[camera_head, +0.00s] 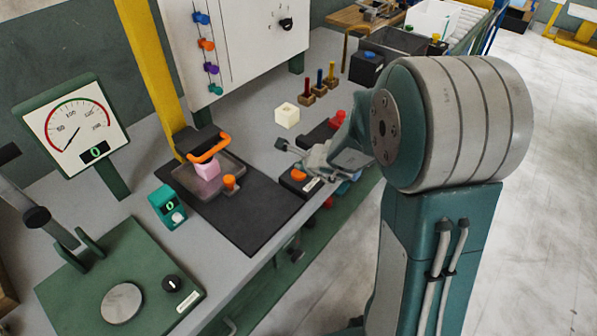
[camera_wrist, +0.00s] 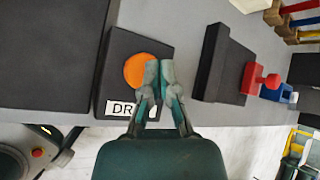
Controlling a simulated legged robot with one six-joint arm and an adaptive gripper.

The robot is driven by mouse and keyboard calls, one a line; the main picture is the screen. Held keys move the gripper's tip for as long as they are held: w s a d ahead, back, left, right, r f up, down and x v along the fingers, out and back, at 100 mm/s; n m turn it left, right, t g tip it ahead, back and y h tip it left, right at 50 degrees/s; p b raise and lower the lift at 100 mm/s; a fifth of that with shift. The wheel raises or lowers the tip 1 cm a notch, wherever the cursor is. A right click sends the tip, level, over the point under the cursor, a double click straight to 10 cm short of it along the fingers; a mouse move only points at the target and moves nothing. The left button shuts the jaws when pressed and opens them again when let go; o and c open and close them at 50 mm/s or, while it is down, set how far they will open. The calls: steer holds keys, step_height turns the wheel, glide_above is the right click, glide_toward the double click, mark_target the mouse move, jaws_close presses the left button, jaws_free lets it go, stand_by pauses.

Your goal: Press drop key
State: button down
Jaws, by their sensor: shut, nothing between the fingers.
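The drop key is a black box with a round orange button (camera_wrist: 138,71) on top and a white label starting "DR" (camera_wrist: 122,107); the rest of the label is hidden behind my fingers. In the head view the orange button (camera_head: 298,175) sits at the bench's front edge, just below my gripper (camera_head: 291,153). My gripper (camera_wrist: 160,72) is shut and empty. In the wrist view its tips overlap the right edge of the button. I cannot tell whether they touch it.
A black holder (camera_wrist: 223,62) with a red piece (camera_wrist: 262,78) stands to the right.

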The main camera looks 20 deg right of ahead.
mark_target(300, 173)
steer(key=shift+r, duration=2.55)
steer(key=s+a+r+n+g+y, duration=0.1)
steer(key=s+a+r+n, duration=0.2)
steer(key=s+r+n, duration=0.25)
steer(key=s+a+r+n+y, duration=0.1)
steer(key=s+a+r+n, duration=0.3)
steer(key=n, duration=0.3)
steer(key=s+d+r+n+g+h, duration=0.1)
steer(key=s+d+n+h, duration=0.1)
steer(key=s+n, duration=0.3)
steer(key=s+d+r+n+g+h, duration=0.1)
steer(key=s+d+n, duration=0.3)
steer(key=s, duration=0.8)
steer(key=shift+s+d+n+h, duration=0.3)
steer(key=shift+d+n+h, duration=0.05)
steer(key=shift+n+h, duration=0.6)
